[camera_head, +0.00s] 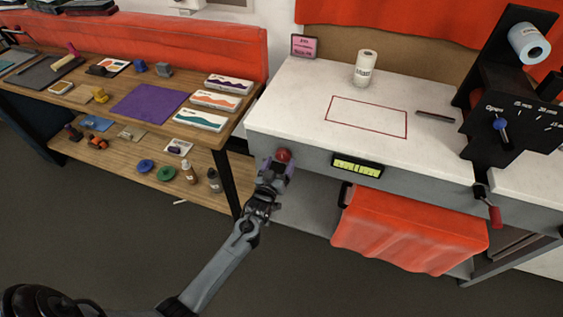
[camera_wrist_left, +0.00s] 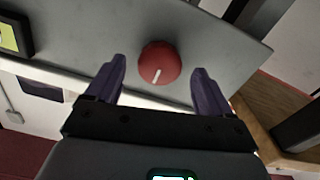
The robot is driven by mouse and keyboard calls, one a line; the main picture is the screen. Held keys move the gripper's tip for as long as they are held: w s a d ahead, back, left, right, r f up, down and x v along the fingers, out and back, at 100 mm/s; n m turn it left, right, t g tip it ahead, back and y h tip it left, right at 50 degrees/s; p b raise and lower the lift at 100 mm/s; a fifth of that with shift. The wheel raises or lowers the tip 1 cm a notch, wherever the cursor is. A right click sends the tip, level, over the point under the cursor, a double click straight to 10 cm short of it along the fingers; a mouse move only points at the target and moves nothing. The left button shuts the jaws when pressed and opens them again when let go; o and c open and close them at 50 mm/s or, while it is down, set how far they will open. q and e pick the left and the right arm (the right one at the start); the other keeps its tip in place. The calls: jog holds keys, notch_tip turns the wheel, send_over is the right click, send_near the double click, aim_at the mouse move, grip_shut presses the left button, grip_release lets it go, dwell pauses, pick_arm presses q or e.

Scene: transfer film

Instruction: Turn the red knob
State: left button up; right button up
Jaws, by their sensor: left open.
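The red knob (camera_head: 283,155) sits on the grey front panel of the white-topped bench, near its left end. In the left wrist view the round red knob (camera_wrist_left: 160,63) shows a white pointer line towards its lower edge. My left gripper (camera_head: 277,166) is at the knob in the head view. In the left wrist view my left gripper (camera_wrist_left: 158,80) is open, its two purple fingers on either side of and below the knob, with visible gaps. Whether the fingertips reach the knob's depth is unclear. My right gripper is not in view.
A lit yellow-green display (camera_head: 357,166) is on the panel right of the knob. An orange cloth (camera_head: 410,230) hangs below. A white roll (camera_head: 364,68) stands on the bench top. A black machine (camera_head: 505,115) with a red-handled lever stands at right. A wooden table (camera_head: 150,75) with craft supplies is at left.

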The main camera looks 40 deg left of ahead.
pick_arm(q)
jog(key=shift+x, duration=1.3)
jog(key=c, duration=1.1)
jog(key=shift+o, duration=0.2)
